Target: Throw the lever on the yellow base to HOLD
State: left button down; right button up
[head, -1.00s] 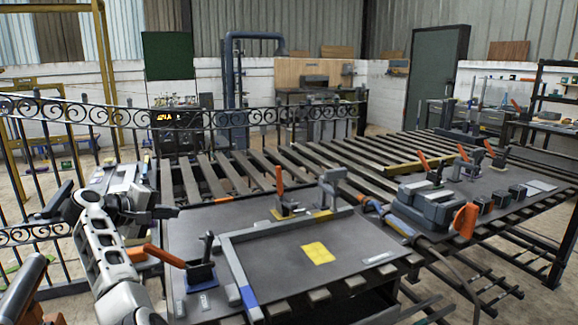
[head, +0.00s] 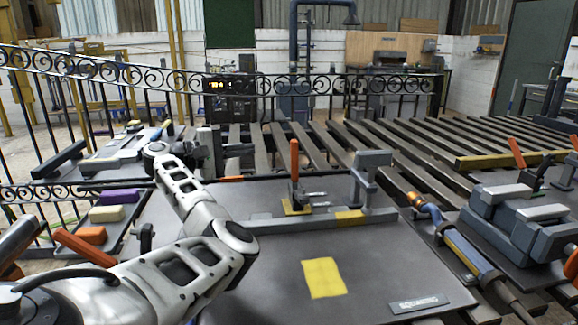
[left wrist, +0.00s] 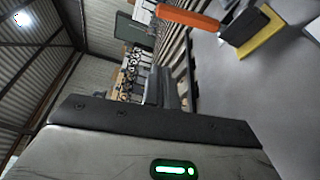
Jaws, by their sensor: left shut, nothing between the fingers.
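The lever on the yellow base (head: 291,209) stands towards the back of the dark grey table, with its orange handle (head: 294,160) pointing nearly straight up. In the left wrist view the same orange handle (left wrist: 188,18) and yellow base (left wrist: 262,36) show at the upper right. My left gripper (head: 248,149) is shut and empty, left of the handle and apart from it. Its fingers also show in the left wrist view (left wrist: 160,88). I cannot read any HOLD mark by the lever. My right gripper is out of view.
A grey post (head: 370,180) and rail stand just right of the lever. A second orange handle (head: 85,250) lies at the left beside my arm. A yellow patch (head: 323,278) marks the open tabletop in front. Grey blocks (head: 520,220) stand at the right.

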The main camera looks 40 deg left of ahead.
aim_at(295, 161)
pick_arm(q)
jog(key=w+d+f+p, duration=0.1)
jog(key=w+d, duration=0.5)
jog(key=w, duration=0.1)
jog(key=shift+d, duration=0.25)
dwell(0.5)
jog(key=shift+f, duration=0.1)
